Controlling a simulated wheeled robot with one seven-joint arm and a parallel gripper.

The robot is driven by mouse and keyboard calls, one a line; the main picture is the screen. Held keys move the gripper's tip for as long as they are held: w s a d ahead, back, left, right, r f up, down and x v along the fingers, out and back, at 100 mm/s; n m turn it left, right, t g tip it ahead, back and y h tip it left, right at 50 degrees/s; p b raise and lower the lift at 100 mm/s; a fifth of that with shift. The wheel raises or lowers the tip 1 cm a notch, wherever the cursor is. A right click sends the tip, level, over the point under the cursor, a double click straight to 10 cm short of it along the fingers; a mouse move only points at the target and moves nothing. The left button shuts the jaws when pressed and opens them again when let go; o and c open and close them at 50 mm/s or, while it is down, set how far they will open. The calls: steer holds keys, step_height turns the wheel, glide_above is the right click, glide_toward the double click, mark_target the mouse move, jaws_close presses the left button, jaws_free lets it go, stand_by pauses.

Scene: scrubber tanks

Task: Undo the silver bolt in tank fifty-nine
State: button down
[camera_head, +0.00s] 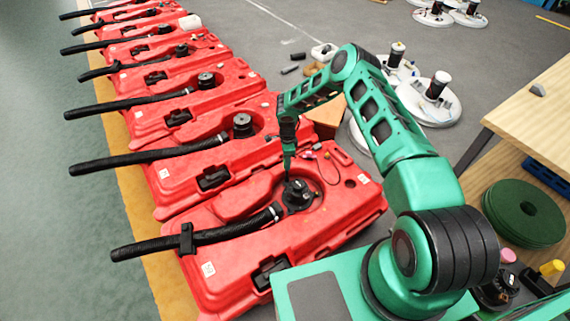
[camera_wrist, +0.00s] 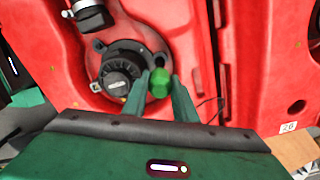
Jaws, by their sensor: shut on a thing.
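My gripper (camera_head: 287,168) points down over the nearest red tank (camera_head: 230,265), at the black round motor unit (camera_head: 298,194) in its recess. In the wrist view, my gripper (camera_wrist: 172,92) is shut on a small green faceted piece (camera_wrist: 159,82) between its fingertips. This piece is just right of the black motor unit (camera_wrist: 122,78) on the red tank (camera_wrist: 60,60). I cannot tell whether it touches the unit. I cannot make out a silver bolt; it may be hidden by the fingers or the green piece. A white label (camera_wrist: 288,126) on the tank is too small to read surely.
A black hose (camera_head: 195,238) runs left from the nearest tank. Several similar red tanks with hoses stand in a row behind. A wooden table (camera_head: 535,110) with a green disc pad (camera_head: 523,212) below its top is at the right. Grey floor is clear at left.

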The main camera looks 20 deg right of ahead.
steer(key=shift+m, duration=0.3)
steer(key=c, duration=2.1)
jaws_free()
jaws_close()
steer(key=shift+d+f, duration=0.1)
steer(key=shift+f, duration=0.75)
